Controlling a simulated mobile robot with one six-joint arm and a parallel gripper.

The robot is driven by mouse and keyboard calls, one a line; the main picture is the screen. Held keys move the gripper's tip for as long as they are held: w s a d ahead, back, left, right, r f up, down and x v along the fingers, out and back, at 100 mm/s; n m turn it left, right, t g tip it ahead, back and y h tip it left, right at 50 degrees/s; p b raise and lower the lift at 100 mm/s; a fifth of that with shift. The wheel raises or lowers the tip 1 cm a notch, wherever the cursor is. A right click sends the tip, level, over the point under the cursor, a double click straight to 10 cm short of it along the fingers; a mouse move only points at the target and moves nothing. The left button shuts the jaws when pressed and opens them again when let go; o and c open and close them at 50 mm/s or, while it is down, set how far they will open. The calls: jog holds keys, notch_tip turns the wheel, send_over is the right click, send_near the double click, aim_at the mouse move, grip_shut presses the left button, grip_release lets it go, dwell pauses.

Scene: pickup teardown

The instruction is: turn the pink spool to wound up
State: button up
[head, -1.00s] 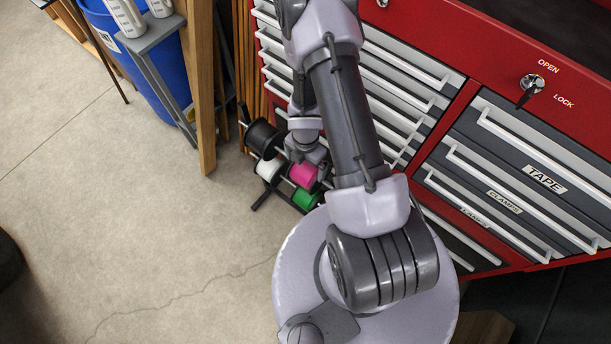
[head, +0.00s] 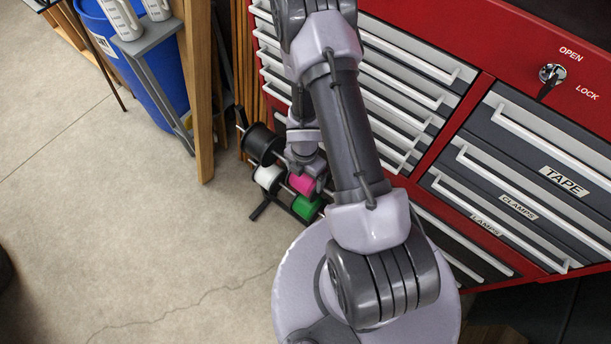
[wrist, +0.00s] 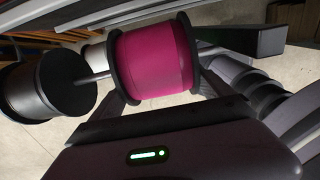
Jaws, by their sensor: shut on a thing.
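The pink spool (head: 302,184) sits on a low rack beside the red cabinet, between a white spool (head: 267,178) and a green spool (head: 306,207). In the wrist view the pink spool (wrist: 152,62) has dark end flanges and lies on a thin metal rod. My gripper (head: 308,167) reaches down to it from above and is shut on it. The fingers are partly hidden behind the spool and the gripper body in the wrist view. I cannot tell from the spool's surface how far it is turned.
A black spool (head: 262,144) is at the rack's far end. The red cabinet (head: 463,110) with grey drawers stands close on the right. A wooden post (head: 197,90), a grey stand (head: 150,45) and a blue barrel (head: 158,95) are at the left. The concrete floor (head: 110,230) at left is clear.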

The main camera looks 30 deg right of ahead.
aim_at(298, 187)
jog(key=f+b, duration=0.1)
jog(key=b, duration=0.3)
jog(key=shift+w+f+h, duration=0.1)
jog(key=shift+w+h, duration=0.1)
jog(key=shift+h, duration=0.1)
jog(key=b, duration=0.6)
jog(key=shift+s+a+f+t+h, duration=0.15)
jog(key=shift+a+f+t+h, duration=0.15)
jog(key=shift+f+t+h, duration=0.1)
jog(key=b, duration=0.2)
jog(key=h+b, duration=0.1)
jog(key=b, duration=0.2)
jog(key=shift+s+a, duration=0.25)
jog(key=shift+a, duration=0.05)
jog(key=shift+s+a+t+h+b, duration=0.2)
jog(key=shift+a+t+h+b, duration=0.1)
jog(key=shift+h+b, duration=0.7)
jog(key=shift+h, duration=0.3)
jog(key=t+h, duration=0.1)
jog(key=f+h, duration=0.1)
jog(key=h, duration=0.1)
jog(key=shift+s+a+t, duration=0.1)
jog(key=shift+a+t, duration=0.25)
jog(key=shift+t, duration=0.05)
jog(key=shift+a+f+t+h, duration=0.1)
jog(key=shift+f+t+h, duration=0.35)
jog(key=shift+h, duration=0.8)
jog(key=shift+f+t+h, duration=0.35)
jog(key=shift+f+h, duration=0.15)
jog(key=shift+h, duration=0.75)
